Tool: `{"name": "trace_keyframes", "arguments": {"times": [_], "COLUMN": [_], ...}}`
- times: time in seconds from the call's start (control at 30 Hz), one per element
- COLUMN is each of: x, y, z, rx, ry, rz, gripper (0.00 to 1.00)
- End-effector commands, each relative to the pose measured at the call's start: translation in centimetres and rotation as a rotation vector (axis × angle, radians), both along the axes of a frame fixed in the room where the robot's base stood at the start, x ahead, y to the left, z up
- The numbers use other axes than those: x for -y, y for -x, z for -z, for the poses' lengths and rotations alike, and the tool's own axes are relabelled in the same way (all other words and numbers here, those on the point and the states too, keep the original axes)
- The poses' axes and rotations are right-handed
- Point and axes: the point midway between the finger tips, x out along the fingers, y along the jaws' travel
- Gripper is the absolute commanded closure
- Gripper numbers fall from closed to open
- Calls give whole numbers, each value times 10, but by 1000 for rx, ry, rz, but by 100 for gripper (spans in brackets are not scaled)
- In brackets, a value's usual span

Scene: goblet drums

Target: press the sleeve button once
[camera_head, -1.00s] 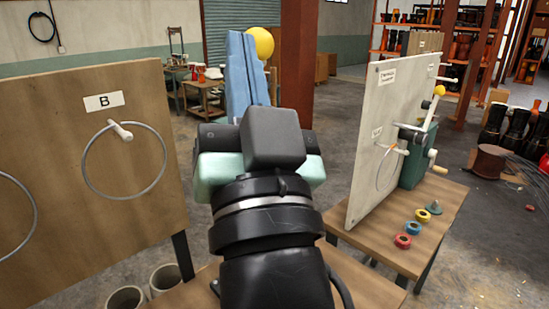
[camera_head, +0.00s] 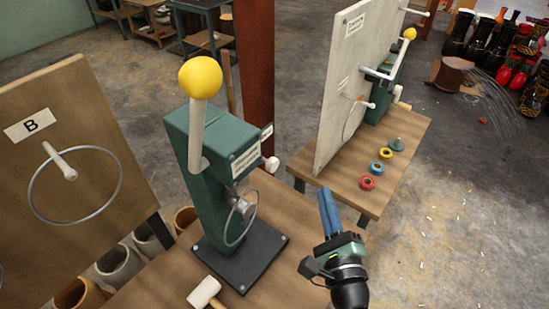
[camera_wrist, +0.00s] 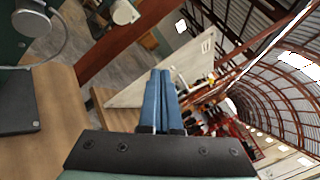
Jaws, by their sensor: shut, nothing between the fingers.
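A green press (camera_head: 205,170) with a tall lever and yellow ball stands on a black base on the near table. A white round button (camera_head: 271,163) sticks out from its right side, under a small label (camera_head: 266,132) too small to read. I cannot tell for certain that this is the sleeve button. A white round part, likely the same button, shows in the wrist view (camera_wrist: 124,12). My gripper (camera_head: 325,192), with blue fingers, is shut and empty, to the right of the press and apart from it. The fingers also show in the wrist view (camera_wrist: 160,74).
A metal ring (camera_head: 240,218) hangs on the press front. A white-headed mallet (camera_head: 205,292) lies on the near table (camera_head: 160,285). Board B (camera_head: 75,150) stands left. A white panel (camera_head: 345,85) and several coloured rings (camera_head: 377,167) are on the right table.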

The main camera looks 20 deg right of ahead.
Motion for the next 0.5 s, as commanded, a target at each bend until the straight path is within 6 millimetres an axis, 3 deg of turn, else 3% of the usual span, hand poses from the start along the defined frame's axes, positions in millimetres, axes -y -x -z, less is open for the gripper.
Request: {"name": "trace_keyframes", "arguments": {"times": [0.27, 0.5], "x": [-5, -24], "y": [-6, -30], "z": [-1, -2], "rx": [1, 2], "ry": [4, 5], "rz": [-5, -6], "gripper": [100, 100]}}
